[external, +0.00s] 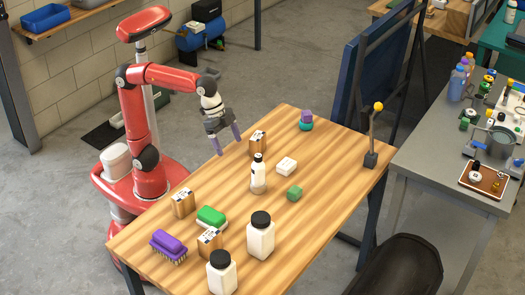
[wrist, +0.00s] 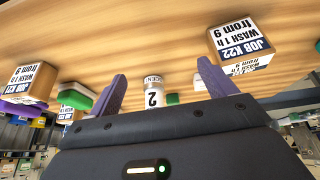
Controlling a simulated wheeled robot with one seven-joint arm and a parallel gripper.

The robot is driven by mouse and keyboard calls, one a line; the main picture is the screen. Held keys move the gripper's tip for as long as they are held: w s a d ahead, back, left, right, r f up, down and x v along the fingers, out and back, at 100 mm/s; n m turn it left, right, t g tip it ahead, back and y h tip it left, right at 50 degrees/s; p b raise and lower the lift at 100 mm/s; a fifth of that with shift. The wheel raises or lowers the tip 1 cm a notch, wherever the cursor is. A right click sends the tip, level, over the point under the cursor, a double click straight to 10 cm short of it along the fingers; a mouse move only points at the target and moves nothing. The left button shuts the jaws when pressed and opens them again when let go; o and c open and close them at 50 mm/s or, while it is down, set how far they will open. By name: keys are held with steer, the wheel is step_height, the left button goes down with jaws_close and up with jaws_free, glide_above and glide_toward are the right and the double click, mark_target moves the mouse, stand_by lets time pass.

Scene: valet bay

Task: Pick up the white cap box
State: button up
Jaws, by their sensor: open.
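The white cap box (external: 287,166), a small white block, lies on the wooden table right of a slim white bottle (external: 258,173). My gripper (external: 227,140) is open and empty, raised near the table's back-left edge, apart from the box. In the wrist view, its two purple fingers (wrist: 162,75) are spread, with the slim bottle (wrist: 153,92) showing beyond the gap. A white patch shows by the right finger there; I cannot tell whether it is the box.
Labelled wooden blocks (external: 257,142) (wrist: 241,46) stand on the table (external: 335,165). A green block (external: 295,193) lies near the box. Purple brush (external: 168,245), green brush (external: 211,217) and black-capped jars (external: 261,238) occupy the front. A lever (external: 372,150) stands at right.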

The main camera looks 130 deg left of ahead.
glide_toward(287, 163)
steer(key=d, duration=0.1)
steer(key=shift+g, duration=0.3)
steer(key=x, duration=0.5)
steer(key=b+x, duration=0.1)
steer(key=x, duration=0.2)
steer(key=shift+w+a+f, duration=0.15)
steer(key=shift+w+a, duration=0.15)
steer(key=shift+a, duration=0.1)
steer(key=c, duration=1.1)
